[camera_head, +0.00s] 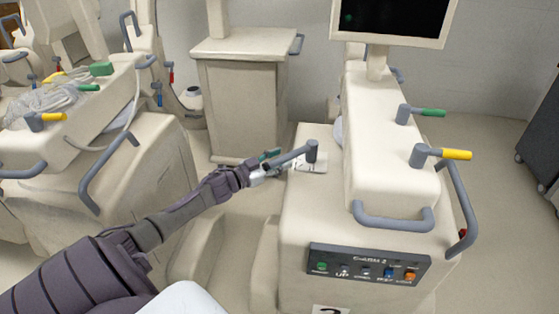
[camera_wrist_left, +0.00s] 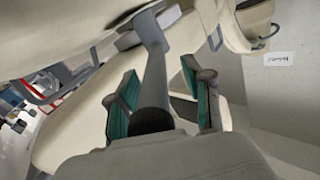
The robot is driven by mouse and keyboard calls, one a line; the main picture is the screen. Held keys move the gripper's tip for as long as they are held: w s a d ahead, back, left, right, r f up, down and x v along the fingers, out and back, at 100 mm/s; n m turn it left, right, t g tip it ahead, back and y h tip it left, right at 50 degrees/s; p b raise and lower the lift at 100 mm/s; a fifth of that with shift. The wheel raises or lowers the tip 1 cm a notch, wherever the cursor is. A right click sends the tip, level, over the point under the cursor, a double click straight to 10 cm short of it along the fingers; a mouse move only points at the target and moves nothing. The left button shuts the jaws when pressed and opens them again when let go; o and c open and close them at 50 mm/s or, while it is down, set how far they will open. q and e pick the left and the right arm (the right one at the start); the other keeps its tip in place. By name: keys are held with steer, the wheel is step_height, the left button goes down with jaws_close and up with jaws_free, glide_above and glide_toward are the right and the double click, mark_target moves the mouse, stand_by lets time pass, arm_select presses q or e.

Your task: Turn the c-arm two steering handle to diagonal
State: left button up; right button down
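The C-arm two cart (camera_head: 385,165) stands right of centre in the head view, with a "2" label low on its front. Its grey steering handle (camera_head: 293,158) is a lever on a short upright post at the cart's left, reaching left and slightly toward me. My left gripper (camera_head: 270,165) is at the lever's free end. In the left wrist view, the handle (camera_wrist_left: 154,65) runs between the two green-padded fingers of my left gripper (camera_wrist_left: 160,82), with visible gaps on both sides. The fingers are open around it. My right gripper is in neither view.
A control panel (camera_head: 367,265) and a grey front rail (camera_head: 393,218) are on the cart. Green (camera_head: 432,113) and yellow (camera_head: 456,154) handles stick out above. Another covered cart (camera_head: 140,170) stands left, and a covered cabinet (camera_head: 243,95) behind.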

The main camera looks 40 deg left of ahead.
arm_select(q)
steer(key=shift+d, duration=0.15)
steer(key=shift+s+f, duration=0.1)
steer(key=shift+s, duration=0.3)
steer(key=v, duration=1.1)
steer(key=shift+a, duration=0.25)
steer(key=shift+s, duration=0.1)
steer(key=s+d+f+n+g+y, duration=0.15)
steer(key=s+f, duration=0.35)
steer(key=f, duration=0.6)
steer(key=s+f+n+g+y, duration=0.2)
steer(key=s+f+g+y, duration=0.15)
steer(key=f, duration=0.75)
steer(key=s+f+n+g+y, duration=0.15)
steer(key=s+f, duration=0.35)
steer(key=f, duration=0.6)
steer(key=s+d+f+m+g+h, duration=0.1)
steer(key=s+d+f+g, duration=0.4)
steer(key=s+d+f, duration=0.4)
steer(key=s+d+f+m+g+h, duration=0.1)
steer(key=s+d+f+g, duration=0.4)
steer(key=s+d+f, duration=0.5)
steer(key=s+d, duration=0.6)
steer(key=s, duration=0.1)
steer(key=shift+d+m, duration=0.15)
steer(key=shift+m, duration=0.15)
